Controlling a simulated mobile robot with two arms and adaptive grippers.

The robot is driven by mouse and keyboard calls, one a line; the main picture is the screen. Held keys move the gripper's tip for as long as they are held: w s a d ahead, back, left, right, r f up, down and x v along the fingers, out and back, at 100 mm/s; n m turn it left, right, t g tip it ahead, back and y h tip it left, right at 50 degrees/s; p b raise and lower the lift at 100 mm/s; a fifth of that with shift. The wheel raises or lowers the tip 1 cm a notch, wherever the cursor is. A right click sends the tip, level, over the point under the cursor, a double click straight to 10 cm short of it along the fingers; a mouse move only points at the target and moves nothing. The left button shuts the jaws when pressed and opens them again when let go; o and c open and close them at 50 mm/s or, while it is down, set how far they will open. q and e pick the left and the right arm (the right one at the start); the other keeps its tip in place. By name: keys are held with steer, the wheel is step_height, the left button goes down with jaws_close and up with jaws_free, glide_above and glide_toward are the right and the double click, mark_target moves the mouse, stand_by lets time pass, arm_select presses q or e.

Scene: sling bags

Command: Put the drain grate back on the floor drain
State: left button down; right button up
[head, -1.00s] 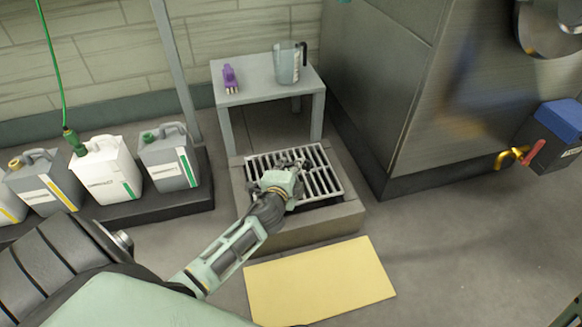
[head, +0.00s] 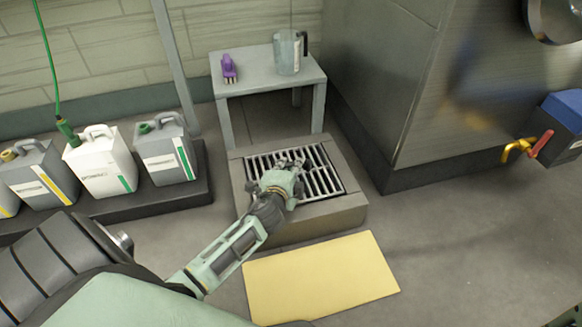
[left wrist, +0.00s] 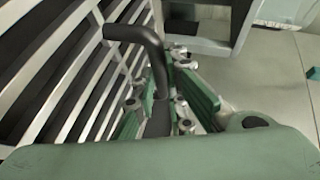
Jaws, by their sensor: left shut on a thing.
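The drain grate (head: 320,180), pale metal with parallel bars, lies over the raised concrete floor drain (head: 310,222). It looks about level and within the concrete rim; whether it is fully seated I cannot tell. My left gripper (head: 289,167) is over the grate's middle and covers part of it. In the left wrist view the fingers (left wrist: 160,101) are shut on the grate's dark bent handle (left wrist: 151,48). The grate's bars (left wrist: 62,62) fill the left of that view. My right gripper is not in view.
A grey table (head: 270,84) behind the drain holds a purple brush (head: 229,68) and a clear jug (head: 287,54). A yellow board (head: 320,278) lies in front. Jugs (head: 98,165) stand on a dark platform at left. A large metal tank (head: 455,95) stands at right.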

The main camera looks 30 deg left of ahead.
arm_select(q)
steer(key=shift+f+b, duration=0.35)
steer(key=shift+f, duration=0.1)
